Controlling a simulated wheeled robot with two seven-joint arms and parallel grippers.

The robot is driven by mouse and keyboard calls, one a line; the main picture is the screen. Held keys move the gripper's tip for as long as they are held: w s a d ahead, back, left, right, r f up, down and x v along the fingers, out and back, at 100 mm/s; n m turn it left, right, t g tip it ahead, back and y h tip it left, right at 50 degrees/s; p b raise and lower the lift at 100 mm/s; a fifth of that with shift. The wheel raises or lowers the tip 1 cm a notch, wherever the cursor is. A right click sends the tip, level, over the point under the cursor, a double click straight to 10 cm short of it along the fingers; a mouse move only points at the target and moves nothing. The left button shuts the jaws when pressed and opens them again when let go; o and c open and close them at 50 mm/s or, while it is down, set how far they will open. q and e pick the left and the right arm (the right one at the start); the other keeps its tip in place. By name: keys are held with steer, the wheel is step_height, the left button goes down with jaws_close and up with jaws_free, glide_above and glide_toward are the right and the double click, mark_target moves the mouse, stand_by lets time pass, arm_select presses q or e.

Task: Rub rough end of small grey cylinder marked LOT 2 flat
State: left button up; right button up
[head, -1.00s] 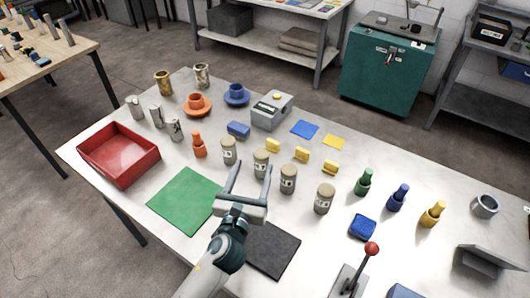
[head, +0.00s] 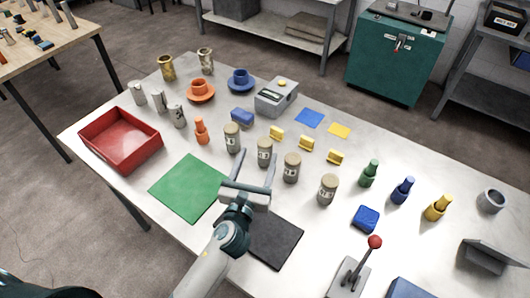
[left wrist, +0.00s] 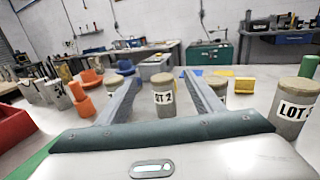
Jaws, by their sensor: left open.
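The small grey cylinder marked LOT 2 (head: 264,152) stands upright on the white table, second from the left in a row of similar cylinders. Its top is brownish. In the left wrist view the LOT 2 cylinder (left wrist: 163,98) shows its label and stands ahead, in the gap between my fingers. My left gripper (head: 255,153) is open and empty, its fingers pointing at the row from the front. I cannot tell whether the fingertips reach past the cylinder's sides. The cylinder's lower end is hidden against the table. My right gripper is not in view.
A black mat (head: 272,242) and a green mat (head: 189,187) lie in front of the row. Neighbouring grey cylinders (head: 232,138) (head: 291,168) stand close on both sides. A red tray (head: 120,140) is at left, a red-knobbed lever (head: 374,243) at front right.

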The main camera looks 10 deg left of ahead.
mark_target(263, 154)
arm_select(q)
step_height(263, 154, down, 5)
steer(key=shift+f+b, duration=0.1)
steer(key=shift+b, duration=0.7)
steer(key=shift+w, duration=0.85)
steer(key=shift+w+p, duration=0.4)
steer(key=w, duration=0.5)
steer(key=shift+d+p, duration=0.1)
steer(key=shift+p, duration=0.3)
